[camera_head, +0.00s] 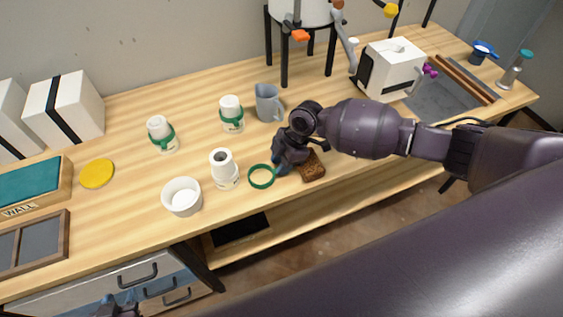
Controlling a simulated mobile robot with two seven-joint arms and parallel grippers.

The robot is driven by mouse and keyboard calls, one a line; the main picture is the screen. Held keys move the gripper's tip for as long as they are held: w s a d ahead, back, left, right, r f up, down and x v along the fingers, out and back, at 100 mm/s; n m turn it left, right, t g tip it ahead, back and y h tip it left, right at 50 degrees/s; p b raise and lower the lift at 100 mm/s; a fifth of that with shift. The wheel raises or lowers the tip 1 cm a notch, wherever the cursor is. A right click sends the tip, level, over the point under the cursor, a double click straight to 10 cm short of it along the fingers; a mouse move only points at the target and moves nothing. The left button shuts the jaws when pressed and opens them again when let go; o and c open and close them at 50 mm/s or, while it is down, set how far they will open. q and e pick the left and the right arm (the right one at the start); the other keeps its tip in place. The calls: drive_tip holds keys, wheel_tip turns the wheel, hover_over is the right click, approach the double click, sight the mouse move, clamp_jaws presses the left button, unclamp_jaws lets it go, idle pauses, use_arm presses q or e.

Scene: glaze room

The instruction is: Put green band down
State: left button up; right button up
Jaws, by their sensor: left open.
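A loose green band (262,176) shows as a flat ring at the front of the wooden table, right of a white bandless bottle (224,168). My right gripper (279,167) is low at the band's right edge, its fingertips at or touching the rim. The picture does not show whether its jaws are closed on the band, or whether the band rests fully on the wood. Two other white bottles stand behind, one (156,124) and another (231,104), each with a green band around it. My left gripper (118,308) is open at the bottom left edge, mostly cut off, away from the table.
A brown sponge-like block (312,167) lies beside my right gripper. A grey mug (267,105) stands behind it. A white bowl (182,195) and a yellow disc (97,173) are to the left. Bare wood lies between the bowl and the front edge.

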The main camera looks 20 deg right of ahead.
drive_tip(key=shift+s+f, duration=0.7)
drive_tip(key=shift+f, duration=0.15)
drive_tip(key=shift+r, duration=0.2)
drive_tip(key=p+v, duration=0.1)
drive_tip(key=v, duration=1.2)
drive_tip(key=shift+w+a+r, duration=0.25)
drive_tip(key=shift+w+r, duration=0.05)
drive_tip(key=shift+w, duration=0.1)
